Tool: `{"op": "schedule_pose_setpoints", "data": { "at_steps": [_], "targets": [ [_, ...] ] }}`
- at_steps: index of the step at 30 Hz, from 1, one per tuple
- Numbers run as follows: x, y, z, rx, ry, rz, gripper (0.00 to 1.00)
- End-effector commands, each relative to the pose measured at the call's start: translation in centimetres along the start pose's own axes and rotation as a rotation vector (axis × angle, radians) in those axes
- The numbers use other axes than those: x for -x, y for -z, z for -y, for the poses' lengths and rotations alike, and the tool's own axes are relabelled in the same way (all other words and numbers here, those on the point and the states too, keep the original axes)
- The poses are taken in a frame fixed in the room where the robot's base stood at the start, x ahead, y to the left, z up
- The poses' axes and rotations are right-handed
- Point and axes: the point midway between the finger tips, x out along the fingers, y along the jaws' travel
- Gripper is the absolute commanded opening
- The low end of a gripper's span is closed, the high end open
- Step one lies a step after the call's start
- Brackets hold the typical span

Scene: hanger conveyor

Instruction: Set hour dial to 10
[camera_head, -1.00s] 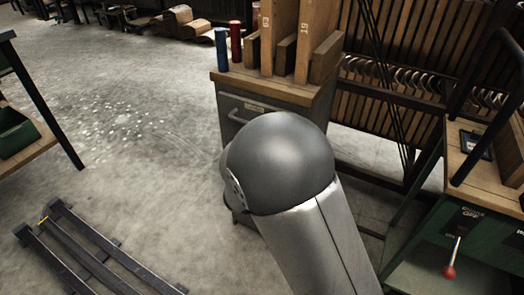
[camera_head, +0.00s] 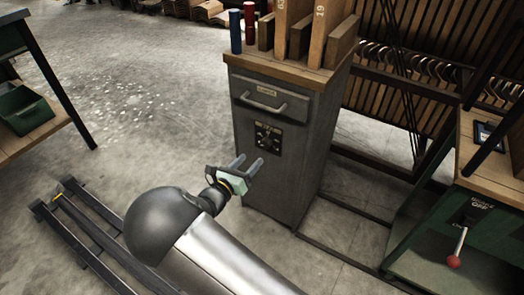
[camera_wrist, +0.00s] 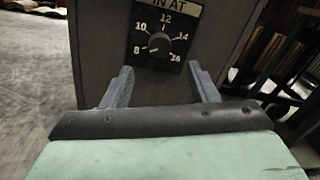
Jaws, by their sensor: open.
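The hour dial (camera_head: 268,137) is a round dark knob on a black plate on the front of a grey cabinet, below its drawer. In the wrist view the dial knob (camera_wrist: 158,45) has the numbers 8, 10, 12, 14 and 16 around it, under a sign ending "IN AT". A small white mark on the knob seems to point toward 8. My gripper (camera_head: 248,164) is open and empty in front of the cabinet, apart from the dial. In the wrist view its fingertips (camera_wrist: 160,69) stand left and right of the knob, slightly below it.
The cabinet's drawer handle (camera_head: 265,101) juts out above the dial. Red and blue cylinders and wooden boards stand on the cabinet top. A green bench with a red-knobbed lever (camera_head: 455,260) is at right. Open floor lies left of the cabinet.

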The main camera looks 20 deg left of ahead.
Motion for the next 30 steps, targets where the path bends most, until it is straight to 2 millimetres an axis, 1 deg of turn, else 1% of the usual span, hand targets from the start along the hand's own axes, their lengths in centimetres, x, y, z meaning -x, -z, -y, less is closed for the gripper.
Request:
{"op": "schedule_pose_setpoints", "data": {
  "at_steps": [1,3,6,10,15,24,25,26,27,29,30],
  "targets": [
    [-1.2,0.3,-0.1,-0.002,0.003,0.0,0.54],
    [-2.7,0.3,0.0,-0.002,0.003,0.0,0.54],
    [-4.6,0.2,0.0,-0.001,0.003,0.0,0.54],
    [-6.5,0.2,-0.1,-0.001,0.002,0.0,0.54],
    [-7.7,0.1,0.0,-0.001,0.0,-0.001,0.54],
    [-7.9,0.0,0.0,-0.001,0.0,-0.001,0.54],
    [-7.9,0.0,0.0,-0.001,0.0,-0.001,0.48],
    [-7.9,0.0,0.0,-0.001,0.0,-0.001,0.4],
    [-7.9,0.0,0.0,-0.001,0.0,-0.001,0.28],
    [-7.9,0.0,0.0,-0.001,0.0,-0.001,0.12],
    [-7.9,0.0,0.0,-0.001,0.0,-0.001,0.09]
  ]
}}
